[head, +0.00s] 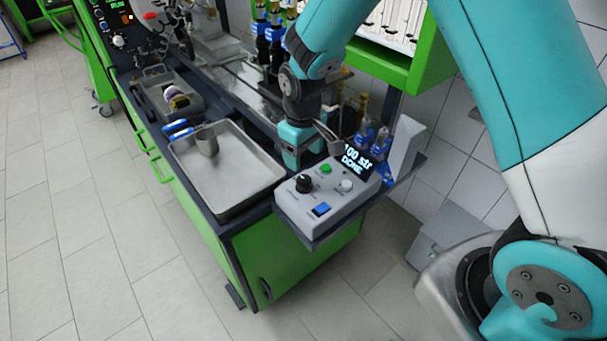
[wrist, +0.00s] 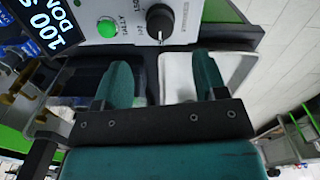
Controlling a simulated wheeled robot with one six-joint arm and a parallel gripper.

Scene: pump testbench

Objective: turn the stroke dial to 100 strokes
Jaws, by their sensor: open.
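The stroke dial is a black round knob (head: 304,183) on a grey control box (head: 345,207). The box display (head: 356,161) reads "100 str DONE". In the wrist view the dial (wrist: 160,20) lies just beyond the fingertips, roughly centred between them, with a white pointer line on it. My gripper (head: 297,155) is above and behind the box in the head view. In the wrist view my gripper (wrist: 162,72) has its two teal fingers apart with nothing between them. The fingers look clear of the dial.
The box also carries a green button (head: 326,168), a white knob (head: 347,185) and a blue switch (head: 321,210). A metal tray (head: 235,185) with a metal cup (head: 205,142) is to the left. The floor at left is clear.

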